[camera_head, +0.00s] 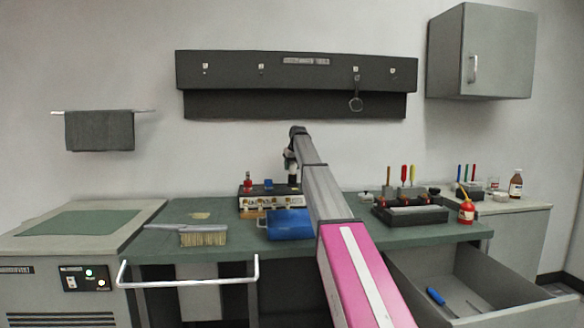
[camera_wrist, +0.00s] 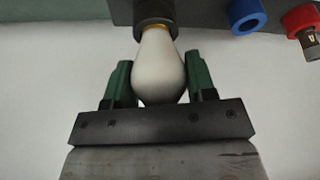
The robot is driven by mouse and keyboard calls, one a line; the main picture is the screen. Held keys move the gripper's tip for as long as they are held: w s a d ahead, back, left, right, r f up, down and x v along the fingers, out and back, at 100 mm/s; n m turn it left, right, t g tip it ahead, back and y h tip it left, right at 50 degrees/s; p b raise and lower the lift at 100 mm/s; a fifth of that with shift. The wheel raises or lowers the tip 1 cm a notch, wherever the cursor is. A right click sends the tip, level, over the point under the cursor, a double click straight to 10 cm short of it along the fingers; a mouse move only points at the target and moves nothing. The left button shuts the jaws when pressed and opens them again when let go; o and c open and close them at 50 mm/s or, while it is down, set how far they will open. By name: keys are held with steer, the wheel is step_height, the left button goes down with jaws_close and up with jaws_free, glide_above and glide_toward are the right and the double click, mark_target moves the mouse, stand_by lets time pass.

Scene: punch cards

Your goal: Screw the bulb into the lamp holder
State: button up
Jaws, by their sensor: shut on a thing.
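A white pear-shaped bulb (camera_wrist: 160,68) is between the green fingers of my gripper (camera_wrist: 161,84) in the wrist view, and the gripper is shut on it. The bulb's brass-coloured base points to the top of the picture and meets a dark round lamp holder (camera_wrist: 155,12). How deep the base sits in the holder cannot be seen. In the head view my gripper (camera_head: 291,163) is over the device at the back of the bench, and the bulb is too small there to tell apart.
In the head view a blue object (camera_head: 290,224) and a brush (camera_head: 204,238) lie on the green bench.

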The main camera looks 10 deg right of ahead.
steer(key=m+h, duration=0.1)
steer(key=m, duration=0.2)
steer(key=m+h, duration=0.1)
steer(key=m, duration=0.3)
steer(key=shift+d+h, duration=0.1)
steer(key=shift+h, duration=0.3)
steer(key=m+h, duration=0.1)
steer(key=m, duration=0.2)
steer(key=m+g+h, duration=0.1)
steer(key=m, duration=0.2)
steer(key=shift+s+d+m, duration=0.1)
steer(key=shift+m, duration=0.2)
steer(key=o, duration=1.1)
steer(key=shift+r, duration=0.1)
steer(key=shift+r, duration=4.4)
